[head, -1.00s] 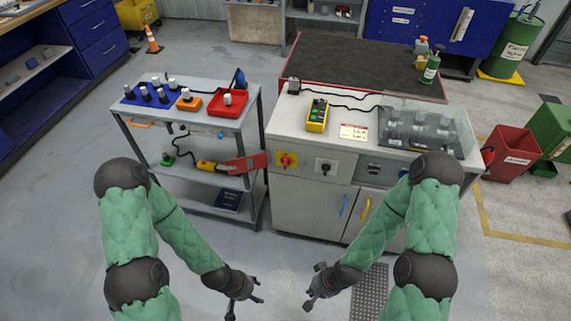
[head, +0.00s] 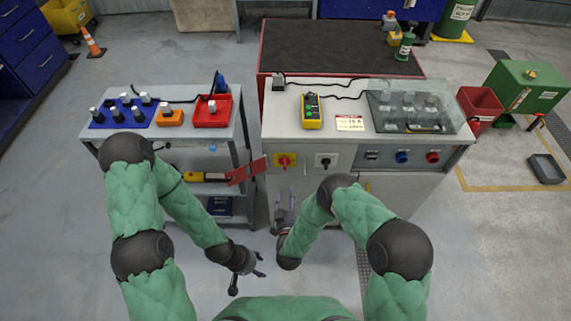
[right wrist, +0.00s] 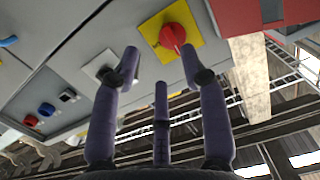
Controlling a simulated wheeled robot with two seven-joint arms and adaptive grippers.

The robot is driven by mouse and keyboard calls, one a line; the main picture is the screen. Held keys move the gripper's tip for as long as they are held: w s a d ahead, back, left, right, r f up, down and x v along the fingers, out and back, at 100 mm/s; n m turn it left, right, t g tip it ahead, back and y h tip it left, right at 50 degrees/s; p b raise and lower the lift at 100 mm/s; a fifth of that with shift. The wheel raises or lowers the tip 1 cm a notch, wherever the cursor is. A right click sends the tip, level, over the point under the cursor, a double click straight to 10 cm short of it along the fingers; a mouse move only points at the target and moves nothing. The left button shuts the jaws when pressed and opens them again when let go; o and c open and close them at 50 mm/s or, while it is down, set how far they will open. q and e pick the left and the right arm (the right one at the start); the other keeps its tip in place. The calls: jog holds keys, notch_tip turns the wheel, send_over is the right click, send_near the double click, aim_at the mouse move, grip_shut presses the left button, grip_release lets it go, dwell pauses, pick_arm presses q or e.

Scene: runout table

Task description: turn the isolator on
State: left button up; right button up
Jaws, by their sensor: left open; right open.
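The isolator is a red rotary knob on a yellow plate (head: 285,161), on the front panel of the grey cabinet. In the right wrist view the red knob (right wrist: 173,36) is large, just beyond the fingertips. My right gripper (head: 284,193) is open and empty, below the knob in front of the cabinet. In the right wrist view its fingers (right wrist: 162,65) are spread below the knob, with a visible gap to it. My left gripper (head: 248,279) is open and empty, low over the floor in front of the shelf cart.
A black knob on a white plate (head: 326,160) sits right of the isolator. A red board (head: 246,171) juts out just left of it from the shelf cart (head: 88,150). Blue and red knobs (head: 402,157) are farther right. The floor in front is clear.

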aim_at(285, 164)
jog(key=w+r+t+b, duration=0.1)
jog(key=w+b, duration=0.1)
jog(key=w, duration=0.8)
jog(key=shift+w+a+r+h, duration=0.15)
jog(key=shift+w+r+h, duration=0.1)
jog(key=shift+w+h, duration=0.05)
grip_shut()
